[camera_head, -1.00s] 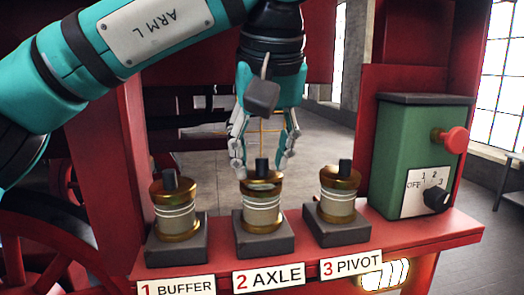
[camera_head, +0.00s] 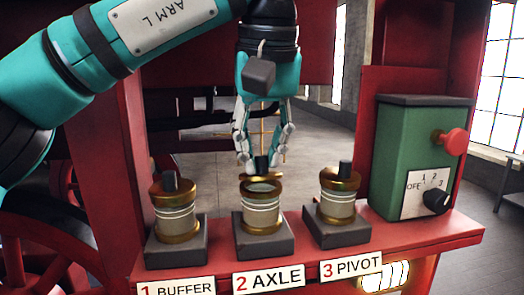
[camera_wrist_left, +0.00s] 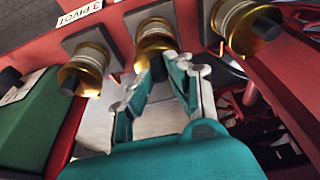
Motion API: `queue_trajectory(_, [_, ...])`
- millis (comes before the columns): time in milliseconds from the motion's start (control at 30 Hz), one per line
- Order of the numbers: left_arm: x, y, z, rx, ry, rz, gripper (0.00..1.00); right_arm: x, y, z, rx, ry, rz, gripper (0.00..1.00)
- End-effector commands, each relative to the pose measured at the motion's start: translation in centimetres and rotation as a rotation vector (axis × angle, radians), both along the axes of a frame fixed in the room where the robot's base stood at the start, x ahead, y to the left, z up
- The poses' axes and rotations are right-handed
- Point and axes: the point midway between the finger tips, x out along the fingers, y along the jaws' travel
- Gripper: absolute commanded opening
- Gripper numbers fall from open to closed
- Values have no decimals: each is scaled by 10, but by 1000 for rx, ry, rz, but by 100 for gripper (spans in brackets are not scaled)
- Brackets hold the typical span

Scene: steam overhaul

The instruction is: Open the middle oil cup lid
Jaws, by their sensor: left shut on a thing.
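The middle oil cup (camera_head: 263,212), brass with a pale banded body, stands on a dark block behind the label "2 AXLE". Its brass lid (camera_head: 267,177) is raised at the back, and the round mouth shows in front of it. My left gripper (camera_head: 262,162) comes down from above and behind, shut on the lid's dark knob. In the left wrist view the left gripper (camera_wrist_left: 160,72) has its fingertips at the middle cup (camera_wrist_left: 155,33); they partly hide the knob and lid.
The buffer cup (camera_head: 176,212) stands to the left and the pivot cup (camera_head: 338,200) to the right, both with lids down. A green box (camera_head: 415,150) with a red button (camera_head: 455,141) and a black dial (camera_head: 437,200) stands at the right of the red shelf (camera_head: 430,238).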

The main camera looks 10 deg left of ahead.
Motion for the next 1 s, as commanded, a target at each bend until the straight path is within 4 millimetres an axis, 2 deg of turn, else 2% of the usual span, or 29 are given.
queue_trajectory(167, [0,0,0,0,-2,0,0,0,0,0,0,-1,0,40])
queue_trajectory(200, [0,0,0,0,-2,0,21,1,0,0,0,-1,0,40])
queue_trajectory(333, [0,0,0,0,-2,0,38,1,0,0,0,-2,0,40])
queue_trajectory(367, [0,0,0,0,-2,0,40,1,0,0,1,-3,0,40])
queue_trajectory(667, [-1,0,4,1,-3,0,40,5,1,0,2,-8,1,40])
queue_trajectory(1000, [-14,-5,54,-1,-7,2,40,3,0,0,1,-5,1,40])
